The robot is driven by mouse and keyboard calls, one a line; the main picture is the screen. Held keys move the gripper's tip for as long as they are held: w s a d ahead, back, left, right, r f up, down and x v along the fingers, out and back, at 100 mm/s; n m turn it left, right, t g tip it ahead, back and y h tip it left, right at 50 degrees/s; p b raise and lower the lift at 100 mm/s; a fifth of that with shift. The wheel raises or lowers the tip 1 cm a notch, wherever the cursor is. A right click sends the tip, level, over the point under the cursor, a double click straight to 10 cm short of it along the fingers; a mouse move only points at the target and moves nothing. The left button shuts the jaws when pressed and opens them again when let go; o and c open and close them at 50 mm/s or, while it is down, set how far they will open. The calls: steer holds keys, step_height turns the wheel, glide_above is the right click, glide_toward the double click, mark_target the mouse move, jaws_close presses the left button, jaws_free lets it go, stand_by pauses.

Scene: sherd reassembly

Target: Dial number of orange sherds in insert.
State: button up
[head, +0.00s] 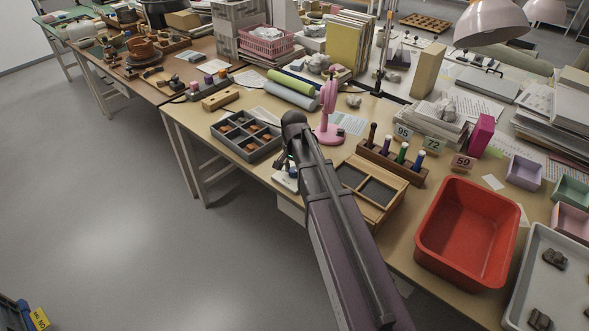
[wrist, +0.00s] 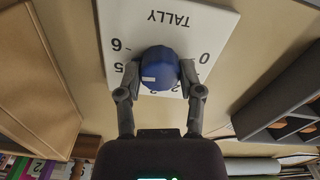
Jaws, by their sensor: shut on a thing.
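The white tally plate (wrist: 185,20) lies under my gripper in the wrist view, with its lettering upside down there. A round blue knob (wrist: 158,65) sits at its middle. My gripper (wrist: 159,84) is shut on the knob, one finger on each side. A white mark on the knob faces the lower left; the digit it points at cannot be read. Digits 6, 5 and 0 show; others are partly hidden by the fingers. The insert, a dark grey compartment tray (head: 247,155), holds several orange-brown sherds. In the head view my arm hides most of the plate (head: 285,183).
A wooden box with dark compartments (head: 392,205) stands right of my arm, with a red bin (head: 465,235) beyond. A pink stand (head: 329,125) and a wooden rack of coloured tools (head: 390,160) stand behind. The insert's wall (wrist: 270,95) is close on the right in the wrist view.

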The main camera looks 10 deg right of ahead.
steer(key=n, duration=0.4)
steer(key=shift+w+n, duration=0.1)
steer(key=shift+n, duration=0.2)
steer(key=n, duration=0.5)
stand_by(0.3)
steer(key=o, duration=1.1)
steer(key=shift+o, duration=0.2)
